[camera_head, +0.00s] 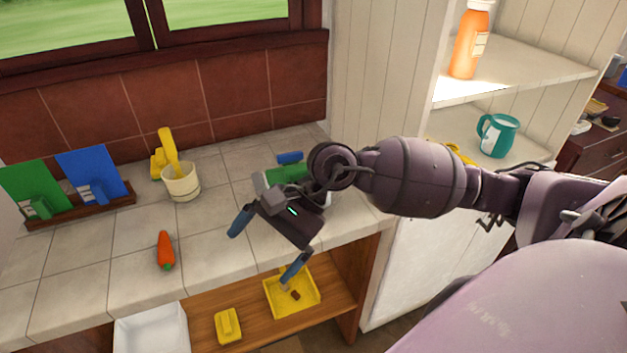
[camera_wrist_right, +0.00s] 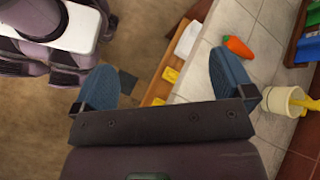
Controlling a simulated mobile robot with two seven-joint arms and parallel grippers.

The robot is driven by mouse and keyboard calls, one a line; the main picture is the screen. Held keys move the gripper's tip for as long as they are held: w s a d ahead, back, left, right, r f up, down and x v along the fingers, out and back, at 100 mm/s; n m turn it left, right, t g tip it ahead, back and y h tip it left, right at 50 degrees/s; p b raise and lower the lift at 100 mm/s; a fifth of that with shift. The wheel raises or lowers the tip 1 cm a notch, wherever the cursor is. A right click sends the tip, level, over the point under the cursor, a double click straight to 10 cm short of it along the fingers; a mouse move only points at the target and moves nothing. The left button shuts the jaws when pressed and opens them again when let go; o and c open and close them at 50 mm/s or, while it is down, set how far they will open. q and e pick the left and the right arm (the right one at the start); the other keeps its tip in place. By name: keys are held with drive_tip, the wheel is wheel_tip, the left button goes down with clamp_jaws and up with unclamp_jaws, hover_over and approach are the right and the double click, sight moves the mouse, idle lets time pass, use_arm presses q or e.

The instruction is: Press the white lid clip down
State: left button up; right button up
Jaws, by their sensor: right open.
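A container with a green lid (camera_head: 285,173) and a pale side stands on the tiled counter, partly hidden behind my right gripper and wrist. I cannot make out a white lid clip on it. My right gripper (camera_head: 267,245) is open, its two blue fingers spread wide with nothing between them. It is in front of the container, over the counter's front edge, with one finger over the counter and the other above the lower shelf. In the right wrist view the open fingers (camera_wrist_right: 162,65) point away from the container, which does not show there. My left gripper is not in view.
A carrot (camera_head: 165,250), a cream pot (camera_head: 182,183) with a yellow item, and a rack with green and blue boards (camera_head: 92,174) stand to the left. A blue item (camera_head: 290,157) lies behind the container. A yellow tray (camera_head: 313,305) sits on the lower shelf.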

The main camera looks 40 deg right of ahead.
drive_tip(key=w+d+r+n+t+h+b, duration=0.1)
drive_tip(key=w+d+n+t+h, duration=0.1)
drive_tip(key=w+d+n+h, duration=0.35)
drive_tip(key=w+d+r+n+t+h+b, duration=0.1)
drive_tip(key=w+d+n+t+h, duration=0.15)
drive_tip(key=d+h, duration=0.55)
drive_tip(key=shift+y, duration=0.85)
drive_tip(key=x, duration=0.3)
drive_tip(key=d+x, duration=0.1)
drive_tip(key=x, duration=0.2)
drive_tip(key=s+b+x, duration=0.1)
drive_tip(key=x, duration=0.3)
drive_tip(key=shift+d, duration=0.4)
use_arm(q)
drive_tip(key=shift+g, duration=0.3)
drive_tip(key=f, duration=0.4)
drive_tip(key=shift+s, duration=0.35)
